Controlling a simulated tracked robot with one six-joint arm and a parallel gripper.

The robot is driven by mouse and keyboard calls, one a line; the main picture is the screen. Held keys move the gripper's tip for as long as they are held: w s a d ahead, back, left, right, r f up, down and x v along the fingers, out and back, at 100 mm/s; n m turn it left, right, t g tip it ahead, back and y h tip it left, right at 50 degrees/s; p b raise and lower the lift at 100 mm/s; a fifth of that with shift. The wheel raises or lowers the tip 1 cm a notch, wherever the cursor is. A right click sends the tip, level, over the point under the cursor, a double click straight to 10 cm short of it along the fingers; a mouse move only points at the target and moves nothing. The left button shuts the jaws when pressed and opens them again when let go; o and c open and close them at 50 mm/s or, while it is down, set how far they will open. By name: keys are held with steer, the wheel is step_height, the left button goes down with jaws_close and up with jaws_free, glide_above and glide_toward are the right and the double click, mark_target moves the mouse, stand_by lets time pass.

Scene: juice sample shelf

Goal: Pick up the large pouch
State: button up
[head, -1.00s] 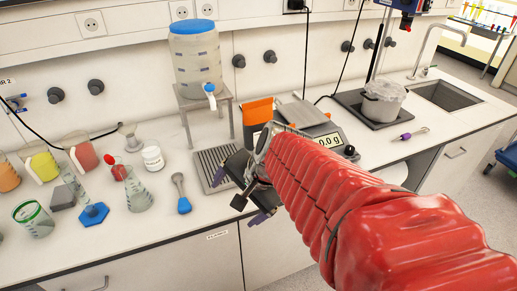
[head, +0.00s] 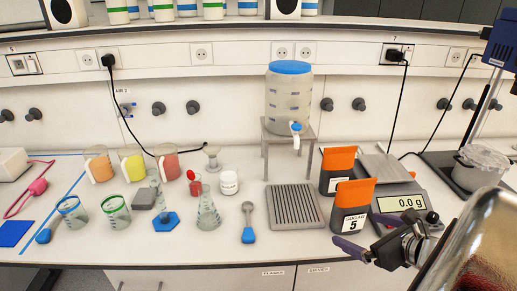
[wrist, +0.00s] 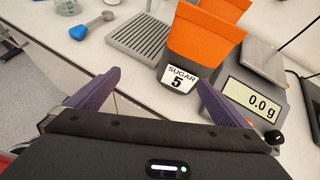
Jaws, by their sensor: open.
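Two dark pouches with orange tops stand upright beside the scale. The front pouch (head: 353,205) has a white label reading SUGAR 5; it also shows in the wrist view (wrist: 201,38). The back pouch (head: 338,168) is partly hidden behind it. The front one looks larger, but it is also nearer. My gripper (head: 391,234) is open and empty, at the bench's front edge near the front pouch. In the wrist view its purple fingers (wrist: 157,82) are spread below the pouch, which lies beyond them and slightly right. I see no contact.
The scale (head: 401,205), reading 0.0 g, stands close right of the pouches. A drip tray (head: 295,206) lies to their left, below a dispenser (head: 288,95) on a stand. A blue-handled spoon (head: 248,225) and several beakers fill the left. Narrow bare bench lies in front of the tray.

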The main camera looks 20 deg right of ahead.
mark_target(355, 212)
steer(key=d+m, duration=0.1)
steer(key=s+d+m+h, duration=0.1)
steer(key=d+r+t, duration=0.1)
steer(key=d, duration=0.1)
steer(key=shift+s+m, duration=0.3)
steer(key=shift+m, duration=0.1)
steer(key=shift+x, duration=4.3)
steer(key=shift+d, duration=0.15)
steer(key=shift+x, duration=2.55)
steer(key=shift+w+r, duration=0.1)
steer(key=shift+r, duration=0.05)
steer(key=shift+c, duration=0.5)
steer(key=c, duration=1.7)
